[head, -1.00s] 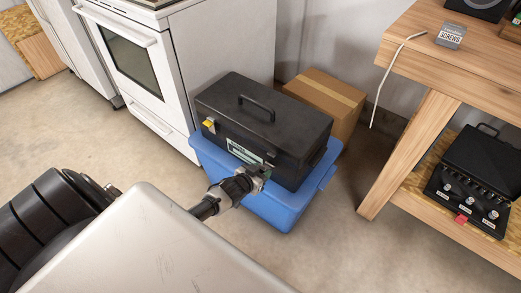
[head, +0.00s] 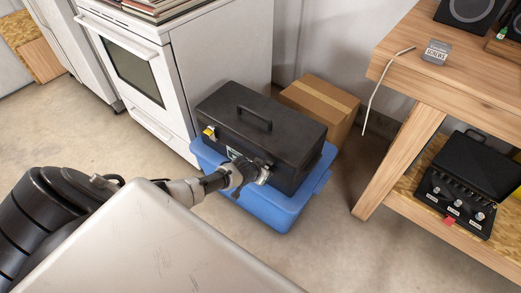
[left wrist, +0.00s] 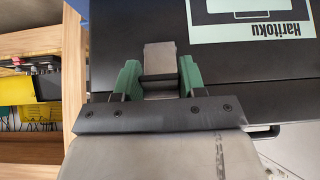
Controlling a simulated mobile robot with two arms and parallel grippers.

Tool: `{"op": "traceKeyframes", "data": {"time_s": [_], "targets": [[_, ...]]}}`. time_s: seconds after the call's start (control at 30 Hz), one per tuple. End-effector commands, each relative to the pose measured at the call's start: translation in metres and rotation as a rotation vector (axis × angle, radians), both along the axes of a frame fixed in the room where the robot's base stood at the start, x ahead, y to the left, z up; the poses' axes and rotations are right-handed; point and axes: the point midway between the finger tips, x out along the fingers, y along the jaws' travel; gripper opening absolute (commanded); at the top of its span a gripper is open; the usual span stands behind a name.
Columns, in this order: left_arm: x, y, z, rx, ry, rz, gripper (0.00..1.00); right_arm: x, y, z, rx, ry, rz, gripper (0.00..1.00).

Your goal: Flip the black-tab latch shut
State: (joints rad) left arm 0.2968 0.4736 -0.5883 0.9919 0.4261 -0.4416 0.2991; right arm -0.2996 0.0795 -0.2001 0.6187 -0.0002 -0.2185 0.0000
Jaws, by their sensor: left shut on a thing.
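A black toolbox (head: 285,125) with a top handle sits on a blue bin (head: 277,208). A latch with a yellow tab (head: 209,132) is on the left of its front. My left gripper (head: 262,176) is at the right part of the front, and covers the latch there in the head view. In the left wrist view my left gripper (left wrist: 160,76) has its green fingertips on either side of a grey metal latch piece (left wrist: 160,57) against the black case. My right gripper is in neither view.
A white stove (head: 150,75) stands to the left and a cardboard box (head: 320,103) behind the toolbox. A wooden workbench (head: 410,150) is at the right, with a black case (head: 470,180) on its lower shelf. Open floor lies between bin and bench.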

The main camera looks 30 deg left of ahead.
Motion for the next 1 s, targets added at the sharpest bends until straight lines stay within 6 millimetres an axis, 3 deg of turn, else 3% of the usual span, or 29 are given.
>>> {"op": "traceKeyframes", "data": {"time_s": [0.4,1.0], "targets": [[0.015,-0.001,0.009,0.013,0.282,0.001,0.17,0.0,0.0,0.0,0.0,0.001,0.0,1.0],[0.019,-0.001,0.011,0.019,0.372,-0.001,0.17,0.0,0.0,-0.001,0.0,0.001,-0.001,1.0]]}}
